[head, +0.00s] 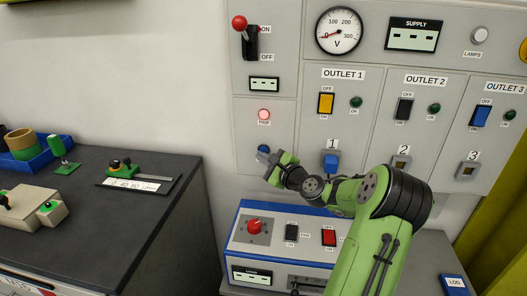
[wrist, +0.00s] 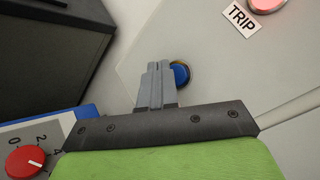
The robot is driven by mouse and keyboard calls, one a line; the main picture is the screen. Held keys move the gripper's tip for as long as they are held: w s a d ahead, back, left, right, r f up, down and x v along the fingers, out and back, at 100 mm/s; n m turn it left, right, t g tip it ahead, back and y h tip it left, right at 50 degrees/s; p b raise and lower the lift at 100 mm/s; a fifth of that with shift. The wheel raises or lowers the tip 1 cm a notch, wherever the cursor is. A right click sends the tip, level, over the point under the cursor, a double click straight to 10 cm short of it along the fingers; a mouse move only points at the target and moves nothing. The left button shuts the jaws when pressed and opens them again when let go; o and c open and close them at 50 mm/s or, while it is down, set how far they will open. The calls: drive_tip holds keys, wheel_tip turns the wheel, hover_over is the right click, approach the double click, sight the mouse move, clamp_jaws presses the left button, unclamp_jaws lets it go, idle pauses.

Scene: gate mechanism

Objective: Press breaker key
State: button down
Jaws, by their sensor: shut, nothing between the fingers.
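A round blue button in a brass-coloured ring (wrist: 181,73) sits on the grey panel below the TRIP lamp (head: 264,114); I take it to be the breaker key, though no label for it shows. In the head view only a bit of the button (head: 263,148) shows above my gripper. My gripper (wrist: 160,68) is shut and empty, its fingertips just left of the button and partly overlapping it in the wrist view. It also shows in the head view (head: 262,157). I cannot tell whether the tips touch the button or panel. The TRIP lamp glows pink-red in the wrist view (wrist: 267,4).
A black lever with a red knob (head: 240,23) stands at ON above the TRIP lamp. OUTLET 1 has a yellow switch (head: 326,103) and a blue plug (head: 331,161). A blue-white console with a red knob (head: 254,226) stands below. A dark bench (head: 130,215) is at left.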

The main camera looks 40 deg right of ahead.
drive_tip(key=shift+w+d+p, duration=0.25)
drive_tip(key=shift+d+p, duration=0.05)
drive_tip(key=shift+d, duration=0.05)
drive_tip(key=shift+w+d+p, duration=0.25)
drive_tip(key=shift+d+p, duration=0.05)
drive_tip(key=shift+p, duration=0.05)
idle(0.7)
drive_tip(key=shift+s+a, duration=0.5)
drive_tip(key=shift+a, duration=0.15)
drive_tip(key=shift+s+a+b, duration=0.5)
drive_tip(key=shift+s+a, duration=0.3)
drive_tip(key=shift+a, duration=0.2)
drive_tip(key=shift+s+a+b, duration=0.45)
drive_tip(key=shift+s+a, duration=0.3)
drive_tip(key=shift+a, duration=0.25)
